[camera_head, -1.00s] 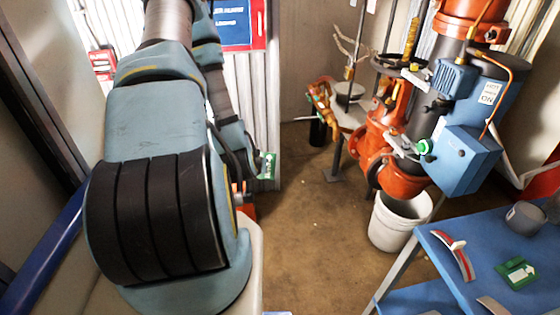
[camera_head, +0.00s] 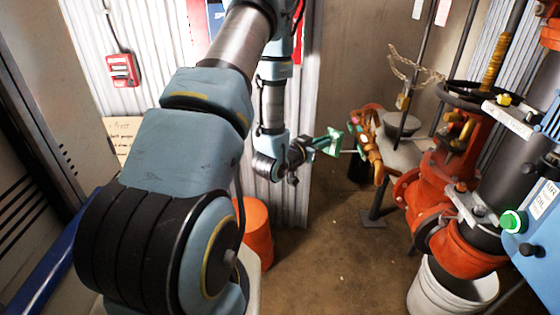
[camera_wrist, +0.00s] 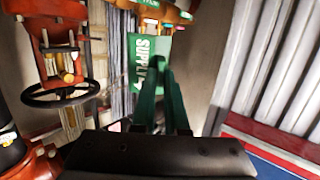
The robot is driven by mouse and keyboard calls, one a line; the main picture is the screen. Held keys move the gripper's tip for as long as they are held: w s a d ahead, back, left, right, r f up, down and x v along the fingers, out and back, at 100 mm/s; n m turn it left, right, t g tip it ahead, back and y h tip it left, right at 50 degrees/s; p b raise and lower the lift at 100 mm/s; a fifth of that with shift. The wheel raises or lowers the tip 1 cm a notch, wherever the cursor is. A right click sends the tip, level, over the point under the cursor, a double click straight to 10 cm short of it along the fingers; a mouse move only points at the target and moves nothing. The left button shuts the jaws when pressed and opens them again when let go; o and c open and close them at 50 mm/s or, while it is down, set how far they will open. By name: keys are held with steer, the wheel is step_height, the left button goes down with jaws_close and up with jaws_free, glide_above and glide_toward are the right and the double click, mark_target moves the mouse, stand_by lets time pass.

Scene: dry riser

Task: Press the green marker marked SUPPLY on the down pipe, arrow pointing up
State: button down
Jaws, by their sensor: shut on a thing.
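My gripper (camera_head: 300,150) is shut on the green marker (camera_head: 331,140) and holds it in the air, left of the orange pipework. In the wrist view the marker (camera_wrist: 150,62) shows white SUPPLY lettering running sideways, between and beyond the green fingers of my gripper (camera_wrist: 160,85). I cannot make out its arrow. A thick dark upright pipe (camera_head: 505,195) with orange fittings stands at the right in the head view, well apart from the marker. I cannot tell which pipe is the down pipe.
An orange valve body (camera_head: 440,180) with a dark handwheel (camera_head: 485,97) stands right of my gripper; a handwheel (camera_wrist: 60,92) shows in the wrist view. A white bucket (camera_head: 452,290) sits below the pipework. Corrugated wall is behind my arm. Brown floor (camera_head: 330,240) is clear.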

steer(key=s+d+r+m+g+h+b, duration=0.2)
steer(key=s+d+m+g+h, duration=0.15)
steer(key=d, duration=0.35)
steer(key=s+d+r+m+g+h+b, duration=0.2)
steer(key=s+d, duration=0.3)
steer(key=d, duration=0.2)
steer(key=s+d+r+m+g+b, duration=0.1)
steer(key=s+d+r+m+g, duration=0.1)
steer(key=s, duration=0.5)
steer(key=s+d+r+m+g+h+b, duration=0.1)
steer(key=s+d+r+m+g, duration=0.1)
steer(key=s, duration=0.5)
steer(key=d+r+g, duration=0.1)
steer(key=d+g, duration=0.1)
steer(key=g, duration=0.1)
steer(key=shift+d+r+b, duration=0.2)
steer(key=shift+b, duration=0.15)
steer(key=shift+w+a+f+m+h, duration=0.1)
steer(key=shift+a+m+h, duration=0.05)
steer(key=shift+m+h, duration=0.1)
glide_toward(501, 158)
steer(key=shift+d+f+b, duration=0.1)
steer(key=shift+d+b, duration=0.35)
steer(key=shift+d, duration=2.15)
steer(key=shift+d+b, duration=0.3)
steer(key=shift+d, duration=0.15)
steer(key=c, duration=0.9)
jaws_free()
steer(key=shift+o, duration=0.2)
